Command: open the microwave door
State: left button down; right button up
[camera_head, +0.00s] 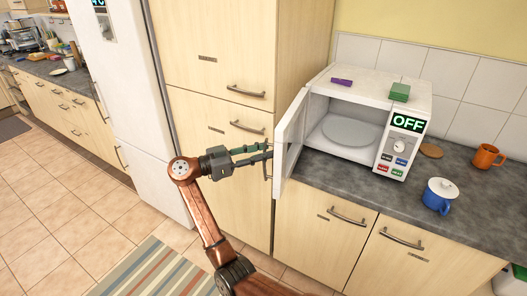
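The white microwave (397,101) stands on the grey counter. Its door (291,133) is swung wide open to the left, and the inside with a round turntable (350,131) shows. The panel reads OFF. My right gripper (270,152) is at the outer side of the door, close to its free edge. Its two dark green fingers are apart, one above the other, with a gap between them. A thin door handle (267,168) shows just by the fingertips; whether they touch it is unclear. My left gripper is out of view.
A purple item (341,82) and a green box (399,92) lie on top of the microwave. A tall cabinet (215,55) stands behind the door.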

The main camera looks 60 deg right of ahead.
jog(key=shift+a, duration=0.1)
jog(key=v, duration=1.2)
jog(key=shift+w, duration=0.1)
